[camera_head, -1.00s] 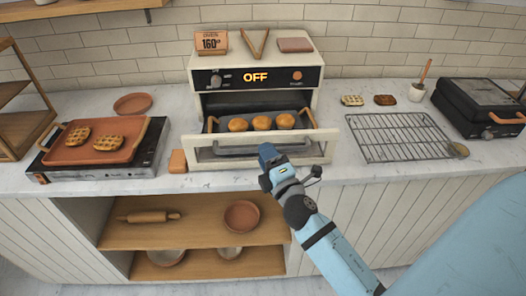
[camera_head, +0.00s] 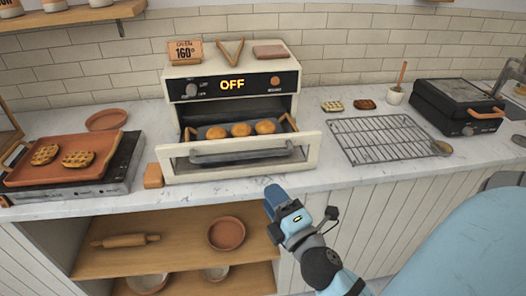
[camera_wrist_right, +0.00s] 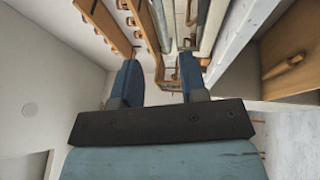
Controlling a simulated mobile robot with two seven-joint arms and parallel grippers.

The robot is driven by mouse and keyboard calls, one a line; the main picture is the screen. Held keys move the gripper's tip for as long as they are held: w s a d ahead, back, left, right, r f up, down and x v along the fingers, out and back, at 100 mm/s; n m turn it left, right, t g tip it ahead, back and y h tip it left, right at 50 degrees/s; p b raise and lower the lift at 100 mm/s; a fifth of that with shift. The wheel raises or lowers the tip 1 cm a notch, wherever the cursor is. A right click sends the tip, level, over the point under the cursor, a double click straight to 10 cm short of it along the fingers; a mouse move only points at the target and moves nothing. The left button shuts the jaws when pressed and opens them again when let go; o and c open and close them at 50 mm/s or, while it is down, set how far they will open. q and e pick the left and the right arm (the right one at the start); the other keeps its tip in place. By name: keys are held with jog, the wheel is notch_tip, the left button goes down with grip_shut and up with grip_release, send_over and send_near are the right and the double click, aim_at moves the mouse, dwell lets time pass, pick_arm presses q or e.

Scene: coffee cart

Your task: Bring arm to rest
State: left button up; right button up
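My right gripper (camera_head: 272,200) is in front of the counter, below and to the right of the oven door's near edge, touching nothing that I can see. In the right wrist view its two blue fingers (camera_wrist_right: 160,82) stand apart with nothing between them. The oven (camera_head: 232,88) reads OFF. Its door (camera_head: 235,160) is folded down, and a tray (camera_head: 197,130) with three buns (camera_head: 240,130) sits at its opening. My left gripper is not in the head view.
A wire rack (camera_head: 380,140) lies on the counter right of the oven, with a black grill press (camera_head: 460,105) beyond it. A griddle with a terracotta tray (camera_head: 50,175) and waffles stands at the left. Open shelves (camera_head: 180,255) sit below the counter.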

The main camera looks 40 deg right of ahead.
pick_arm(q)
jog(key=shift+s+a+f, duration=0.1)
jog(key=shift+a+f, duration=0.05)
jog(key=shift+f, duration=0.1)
pick_arm(e)
jog(key=shift+f, duration=0.1)
jog(key=s+a+f+m+g+y, duration=0.25)
jog(key=a+f+m, duration=0.2)
jog(key=f, duration=0.45)
jog(key=s+a+f+m+g+y, duration=0.1)
jog(key=a+f+m+g+y, duration=0.15)
jog(key=f+m+g, duration=0.4)
jog(key=s+a+f+m+y, duration=0.2)
jog(key=a+f+m, duration=0.25)
jog(key=f, duration=0.55)
pick_arm(q)
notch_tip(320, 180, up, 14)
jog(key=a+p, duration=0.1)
jog(key=p, duration=1.6)
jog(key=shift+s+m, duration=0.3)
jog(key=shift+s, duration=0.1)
pick_arm(e)
notch_tip(320, 180, up, 14)
jog(key=n, duration=0.1)
jog(key=shift+s+d+h, duration=0.3)
jog(key=shift+s+d, duration=0.15)
